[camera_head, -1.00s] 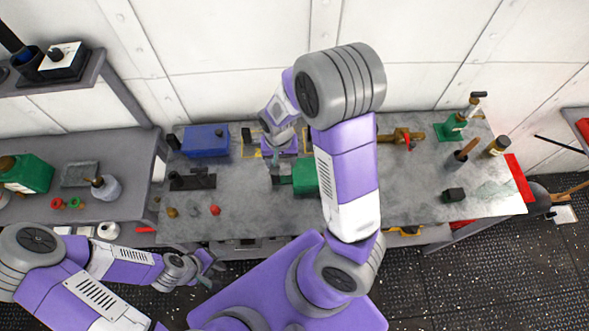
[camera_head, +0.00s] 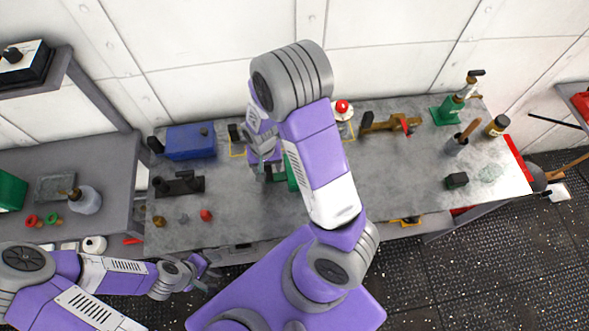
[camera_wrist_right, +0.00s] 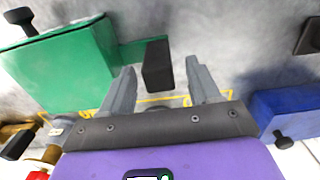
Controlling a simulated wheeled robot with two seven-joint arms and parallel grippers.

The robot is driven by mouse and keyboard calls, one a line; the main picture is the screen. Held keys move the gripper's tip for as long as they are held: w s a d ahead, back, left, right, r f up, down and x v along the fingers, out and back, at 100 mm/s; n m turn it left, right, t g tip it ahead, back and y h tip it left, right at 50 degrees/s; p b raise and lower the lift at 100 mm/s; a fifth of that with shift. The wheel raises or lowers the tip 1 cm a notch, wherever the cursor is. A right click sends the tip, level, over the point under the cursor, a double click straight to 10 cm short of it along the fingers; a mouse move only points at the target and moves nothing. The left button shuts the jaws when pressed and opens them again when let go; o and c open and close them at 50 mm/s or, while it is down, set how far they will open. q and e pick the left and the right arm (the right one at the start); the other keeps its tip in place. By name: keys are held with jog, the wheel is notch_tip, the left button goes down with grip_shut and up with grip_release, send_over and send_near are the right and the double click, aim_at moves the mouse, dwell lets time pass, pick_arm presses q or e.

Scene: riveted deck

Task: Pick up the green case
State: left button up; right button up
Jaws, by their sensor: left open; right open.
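The green case (camera_head: 292,176) lies on the metal workbench, mostly hidden behind my right arm in the head view. In the right wrist view the green case (camera_wrist_right: 60,68) fills the upper left, and a thin green strip runs from it to a black block (camera_wrist_right: 158,66). My right gripper (camera_head: 268,174) is open at the case's left side. In the wrist view the fingers of my right gripper (camera_wrist_right: 160,78) stand on either side of the black block; contact is not clear. My left gripper (camera_head: 210,273) is open and empty in front of the bench, away from the case.
A blue box (camera_head: 190,142) stands at the bench's back left, beside a black tool (camera_head: 180,184). Small knobs (camera_head: 206,215) lie near the front edge.

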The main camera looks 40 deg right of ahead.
jog(key=shift+f, duration=0.85)
jog(key=shift+c, duration=0.4)
grip_shut()
jog(key=shift+r, duration=0.1)
